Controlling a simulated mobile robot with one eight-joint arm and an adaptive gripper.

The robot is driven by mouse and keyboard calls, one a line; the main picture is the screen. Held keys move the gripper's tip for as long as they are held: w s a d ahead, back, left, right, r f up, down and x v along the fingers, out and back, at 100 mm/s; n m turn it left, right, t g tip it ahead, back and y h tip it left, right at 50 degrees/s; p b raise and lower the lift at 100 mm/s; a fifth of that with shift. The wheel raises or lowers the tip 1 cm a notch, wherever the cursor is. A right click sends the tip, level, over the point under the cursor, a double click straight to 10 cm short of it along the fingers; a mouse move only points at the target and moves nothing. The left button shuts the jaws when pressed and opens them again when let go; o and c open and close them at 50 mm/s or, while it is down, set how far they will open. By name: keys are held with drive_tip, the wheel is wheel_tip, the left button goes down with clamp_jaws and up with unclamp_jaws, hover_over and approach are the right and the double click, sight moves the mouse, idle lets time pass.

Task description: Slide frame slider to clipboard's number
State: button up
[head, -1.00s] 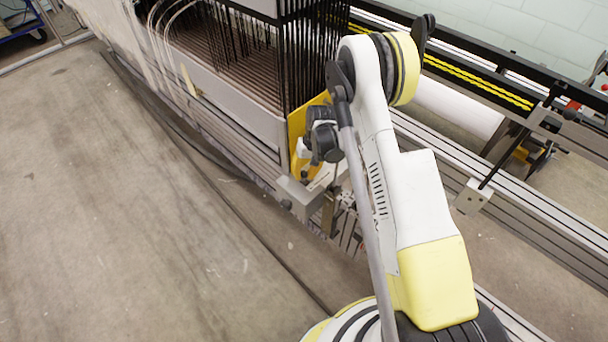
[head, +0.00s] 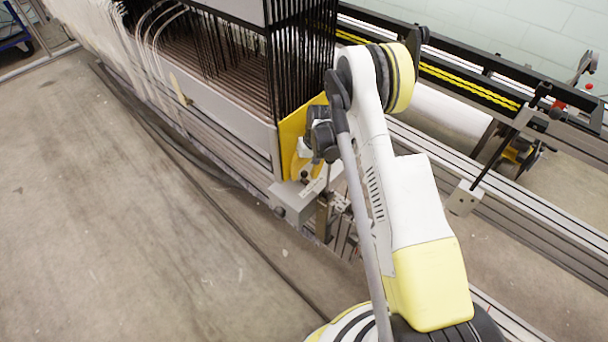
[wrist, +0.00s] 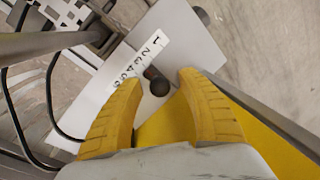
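In the wrist view, a round black knob (wrist: 158,86) on a short dark stem sits between my gripper's yellow fingertips (wrist: 158,79). The fingers are apart, with a gap on each side of the knob. A white number strip (wrist: 140,60) lies just beyond it on a grey metal plate (wrist: 190,48), its digits running along the strip. Which number the slider marks is unclear. In the head view, my gripper (head: 305,165) is partly hidden by my arm, above the grey end block (head: 293,203) of the frame. No clipboard is visible.
A yellow end panel (head: 289,140) stands close to my gripper; a yellow surface also shows in the wrist view (wrist: 245,125). A second black knob (wrist: 202,16) is at the plate's far edge. Dark cables (wrist: 50,100) run at left. Open floor (head: 120,230) lies left of the machine.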

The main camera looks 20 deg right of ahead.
wheel_tip(320, 180, up, 12)
drive_tip(key=d, duration=0.2)
drive_tip(key=shift+d, duration=0.15)
drive_tip(key=shift+s+f, duration=0.1)
idle(0.4)
wheel_tip(320, 180, up, 12)
drive_tip(key=t, duration=0.1)
hover_over(311, 181)
drive_tip(key=s+a, duration=0.2)
drive_tip(key=s, duration=0.2)
drive_tip(key=s+a+r+t+h, duration=0.1)
drive_tip(key=s+a+r+t, duration=0.1)
drive_tip(key=s+r, duration=0.55)
drive_tip(key=s+r+t, duration=0.2)
drive_tip(key=s+r, duration=0.1)
drive_tip(key=s, duration=0.5)
drive_tip(key=s+a+r+t+h, duration=0.1)
drive_tip(key=s+r+t, duration=0.1)
drive_tip(key=s, duration=0.6)
drive_tip(key=shift+s+a+r+n, duration=0.2)
drive_tip(key=shift+a+r+n, duration=0.1)
drive_tip(key=shift+r+n, duration=0.1)
